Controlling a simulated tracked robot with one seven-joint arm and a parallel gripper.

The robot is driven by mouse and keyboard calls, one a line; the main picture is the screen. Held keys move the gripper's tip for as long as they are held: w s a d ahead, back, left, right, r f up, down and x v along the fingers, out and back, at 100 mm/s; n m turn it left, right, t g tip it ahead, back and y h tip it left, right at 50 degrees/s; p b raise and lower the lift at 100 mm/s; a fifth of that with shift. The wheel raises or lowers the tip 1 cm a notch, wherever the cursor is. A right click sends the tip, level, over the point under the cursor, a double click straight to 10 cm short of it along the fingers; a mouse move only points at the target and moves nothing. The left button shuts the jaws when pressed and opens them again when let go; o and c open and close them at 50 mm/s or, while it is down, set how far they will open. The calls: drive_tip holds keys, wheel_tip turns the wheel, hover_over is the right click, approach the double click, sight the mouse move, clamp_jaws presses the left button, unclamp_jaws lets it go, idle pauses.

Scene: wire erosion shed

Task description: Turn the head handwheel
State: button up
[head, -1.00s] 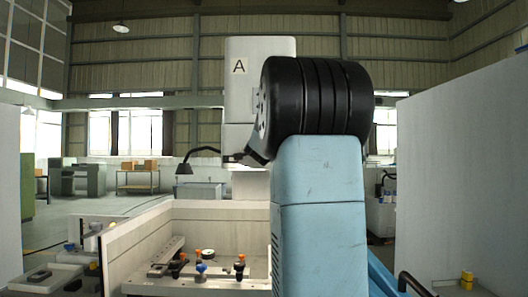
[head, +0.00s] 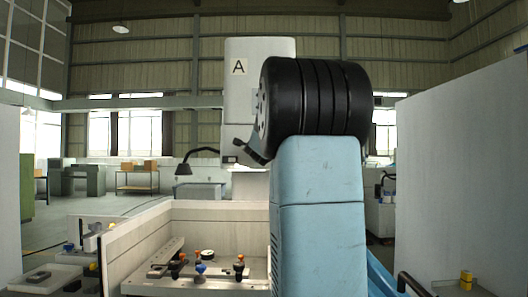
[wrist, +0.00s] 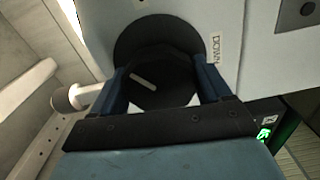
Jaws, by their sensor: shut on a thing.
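The head handwheel (wrist: 155,78) is a dark, faceted knob with a pale line on its face, in the wrist view. It stands in front of a round black disc (wrist: 130,42) on a light grey panel. The pale line is tilted, running down to the right. My gripper (wrist: 163,84) is shut on the handwheel, with a blue finger on its left and right sides. A label reading DOWN (wrist: 216,48) is on the panel at the right. In the head view the grey machine head (head: 238,100) marked A stands behind my arm, which hides the handwheel.
A pale knob on a rod (wrist: 68,98) sticks out left of my gripper. A green lit sign (wrist: 264,134) is at the lower right. In the head view, a walled work tank (head: 215,215) holds clamps and knobs. A grey panel (head: 450,160) stands at the right.

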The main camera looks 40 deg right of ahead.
drive_tip(key=shift+w+f, duration=0.15)
drive_tip(key=shift+f, duration=0.2)
drive_tip(key=o, duration=0.9)
drive_tip(key=shift+a, duration=0.1)
drive_tip(key=shift+o, duration=0.5)
drive_tip(key=shift+r, duration=0.2)
drive_tip(key=v, duration=1.4)
